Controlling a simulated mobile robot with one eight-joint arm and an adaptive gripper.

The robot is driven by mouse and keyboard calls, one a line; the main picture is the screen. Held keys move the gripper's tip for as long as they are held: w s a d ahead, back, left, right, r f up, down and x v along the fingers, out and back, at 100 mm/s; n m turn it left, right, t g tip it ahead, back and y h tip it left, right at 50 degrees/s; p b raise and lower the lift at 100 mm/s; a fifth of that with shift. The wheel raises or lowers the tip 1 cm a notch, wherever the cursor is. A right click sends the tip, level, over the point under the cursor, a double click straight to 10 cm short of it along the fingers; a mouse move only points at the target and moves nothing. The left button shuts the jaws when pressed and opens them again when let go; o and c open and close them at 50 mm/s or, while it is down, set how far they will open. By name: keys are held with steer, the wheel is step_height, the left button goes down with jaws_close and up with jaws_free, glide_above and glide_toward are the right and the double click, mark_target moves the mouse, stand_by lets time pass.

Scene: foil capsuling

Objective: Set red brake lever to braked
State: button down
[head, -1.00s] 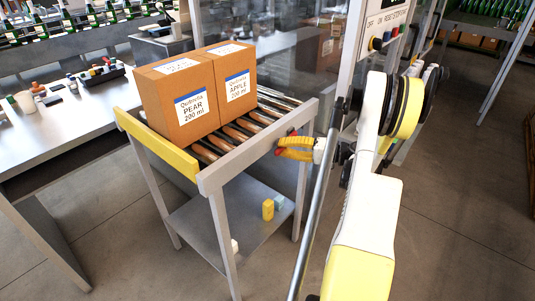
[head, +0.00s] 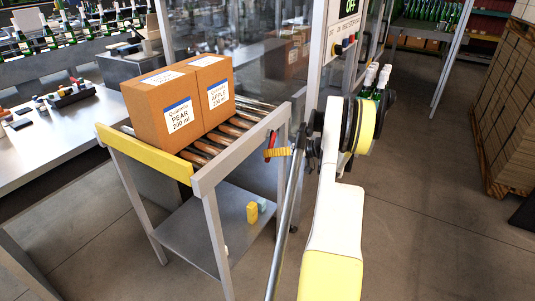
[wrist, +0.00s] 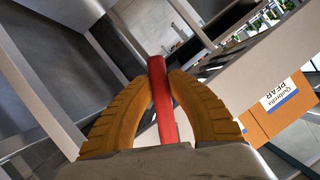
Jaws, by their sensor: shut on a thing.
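The red brake lever (wrist: 163,105) runs between the two yellow ribbed fingers of my gripper (wrist: 160,78) in the wrist view. The fingertips close on it from both sides, and its tip shows just beyond them. In the head view the lever (head: 271,141) is a small red strip at the right side of the roller conveyor (head: 199,187), beside its grey frame. My gripper (head: 279,152) is at the lever there, seen from the side. The lever's lower end and pivot are hidden, so its exact setting is hard to tell.
Two cartons, PEAR (head: 166,110) and APPLE (head: 212,92), stand on the conveyor rollers. A yellow block (head: 252,212) and a pale blue block (head: 262,204) are on the lower shelf. A control panel (head: 346,30) stands close behind my arm.

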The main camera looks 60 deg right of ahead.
steer(key=shift+w+d+f+n, duration=0.1)
steer(key=shift+d+n, duration=0.15)
steer(key=shift+n, duration=0.05)
stand_by(0.4)
steer(key=c, duration=1.3)
jaws_free()
steer(key=shift+o, duration=0.2)
steer(key=shift+d, duration=0.1)
steer(key=v, duration=1.2)
